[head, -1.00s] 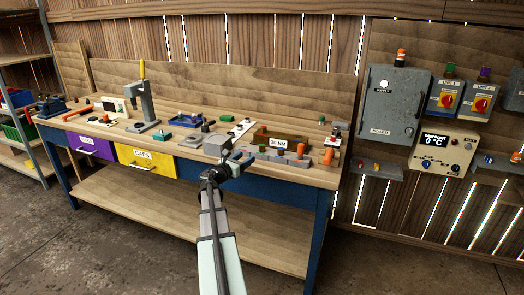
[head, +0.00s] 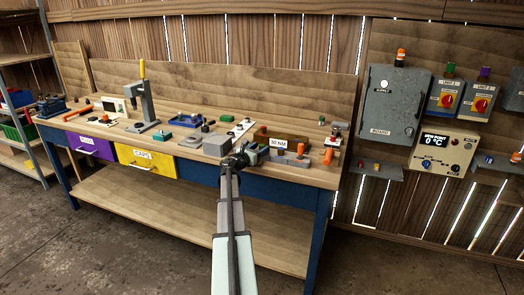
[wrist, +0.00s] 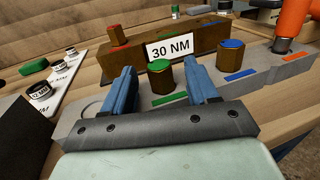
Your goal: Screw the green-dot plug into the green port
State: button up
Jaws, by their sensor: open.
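The green-dot plug (wrist: 160,78) is a brass hex piece with a green top, upright in a grey rack beside a green stripe. My gripper (wrist: 160,90) is open, with its two blue fingers on either side of this plug; I cannot tell whether they touch it. In the head view my gripper (head: 252,155) is at the front right of the bench. Behind the plug is a brown block (wrist: 140,57) with a "30 NM" sign (wrist: 170,47) and coloured marks. The sign hides part of the block, and I cannot make out the green port.
A blue-dot plug (wrist: 233,57) stands to the right in the rack. A red-topped plug (wrist: 118,36) is at the block's left end. An orange-handled tool (wrist: 291,22) stands at the right. A white strip (wrist: 48,108) with labelled round pieces lies to the left.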

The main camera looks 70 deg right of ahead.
jog(key=shift+x, duration=1.15)
grip_shut()
